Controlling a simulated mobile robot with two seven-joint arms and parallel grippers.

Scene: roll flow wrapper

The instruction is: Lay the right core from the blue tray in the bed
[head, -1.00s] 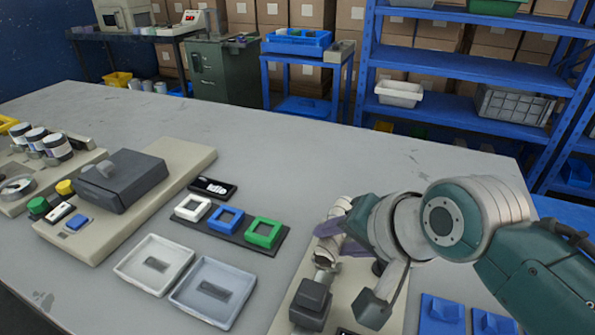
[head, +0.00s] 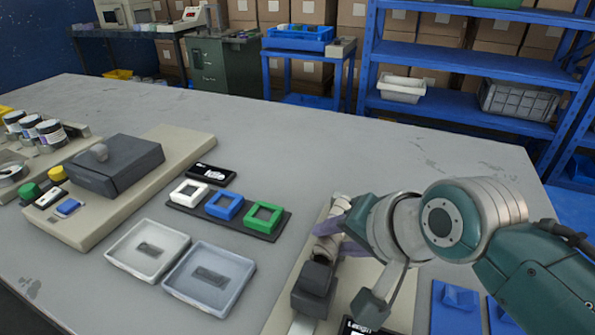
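My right gripper (head: 350,236) reaches in from the right with purple fingers, over a beige machine base (head: 400,290). Pale cylindrical parts (head: 325,247) lie at the fingers; I cannot tell whether one is the core or whether the fingers hold it, and the wrist hides part of this spot. I cannot make out the bed. Two blue pieces with raised middles, one at the left (head: 455,299) and one at the right (head: 503,318), lie right of the base, cut by the lower edge. I cannot tell whether they are the blue tray. My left gripper is out of view.
A dark block (head: 314,284) stands on the base in front of the fingers. To the left are a white tray (head: 122,257), a pale blue-grey tray (head: 175,288) and a dark strip with white, blue and green square frames (head: 242,223). The table's back middle is clear.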

